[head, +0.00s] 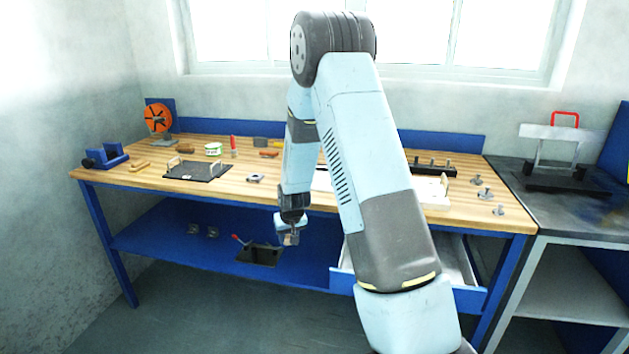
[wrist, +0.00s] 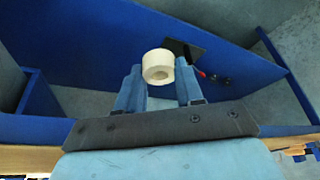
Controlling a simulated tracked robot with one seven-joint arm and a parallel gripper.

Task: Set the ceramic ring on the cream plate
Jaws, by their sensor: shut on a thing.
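The ceramic ring (wrist: 158,67) is a short, cream-white ring with a round hole. In the wrist view it sits between the two fingers of my gripper (wrist: 160,88), which is shut on it. In the head view my gripper (head: 290,235) hangs in front of the bench, below the top's front edge, with the ring (head: 292,240) small at its tip. A pale, cream-looking plate (head: 432,194) with a small upright handle lies on the bench top at the right, partly hidden behind my arm. My gripper is left of it, lower and well apart.
The wooden bench (head: 130,172) holds a black plate with handles (head: 198,172), a white tin (head: 213,149) and a blue vice (head: 105,157). An open drawer (head: 342,282) juts out under the bench. A dark fixture (head: 260,255) lies on the blue lower shelf (head: 160,240).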

